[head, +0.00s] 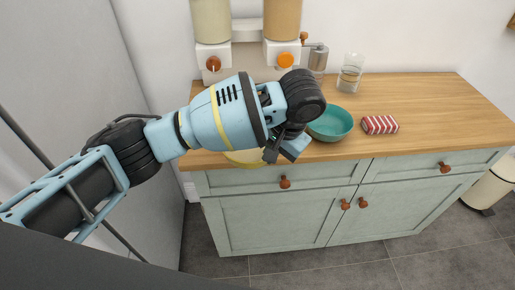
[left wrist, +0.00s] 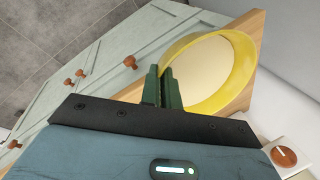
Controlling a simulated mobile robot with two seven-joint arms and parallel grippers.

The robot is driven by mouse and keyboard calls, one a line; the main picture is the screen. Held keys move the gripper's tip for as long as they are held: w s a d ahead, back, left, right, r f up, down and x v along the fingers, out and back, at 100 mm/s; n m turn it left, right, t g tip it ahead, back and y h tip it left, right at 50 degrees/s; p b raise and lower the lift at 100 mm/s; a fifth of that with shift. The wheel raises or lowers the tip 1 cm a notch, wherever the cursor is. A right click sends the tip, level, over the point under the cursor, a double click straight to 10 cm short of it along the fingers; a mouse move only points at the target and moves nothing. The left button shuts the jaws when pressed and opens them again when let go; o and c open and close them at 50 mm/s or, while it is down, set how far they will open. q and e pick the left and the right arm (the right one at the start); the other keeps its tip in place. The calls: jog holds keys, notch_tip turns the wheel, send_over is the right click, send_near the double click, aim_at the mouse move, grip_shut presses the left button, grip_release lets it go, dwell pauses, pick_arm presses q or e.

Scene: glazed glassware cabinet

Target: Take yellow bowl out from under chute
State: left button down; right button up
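The yellow bowl (head: 245,159) is at the left front of the wooden counter in the head view, mostly hidden behind my left arm. In the left wrist view the yellow bowl (left wrist: 238,68) shows its pale inside, near the counter corner. My left gripper (head: 285,152) is at the bowl's rim. In the left wrist view its dark green fingers (left wrist: 164,82) are close together with the rim between them. I cannot tell whether the bowl touches the counter. Two dispensers with chutes stand at the back, with a brown knob (head: 213,63) and an orange knob (head: 285,60). My right gripper is not in view.
A teal bowl (head: 331,125) stands right of my left gripper, with a red striped packet (head: 380,125) beside it. A glass jar (head: 350,73) and a grinder (head: 318,60) stand at the back. The counter's right side (head: 440,100) is clear.

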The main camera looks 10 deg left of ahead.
pick_arm(q)
jog(key=shift+s+d+r, duration=0.1)
jog(key=shift+s+d, duration=0.15)
jog(key=shift+d, duration=0.7)
jog(key=shift+s+d+r, duration=0.1)
jog(key=shift+s+d, duration=0.2)
jog(key=shift+d, duration=0.65)
jog(key=shift+s+d+r, duration=0.1)
jog(key=shift+s+d, duration=0.15)
jog(key=shift+d, duration=0.7)
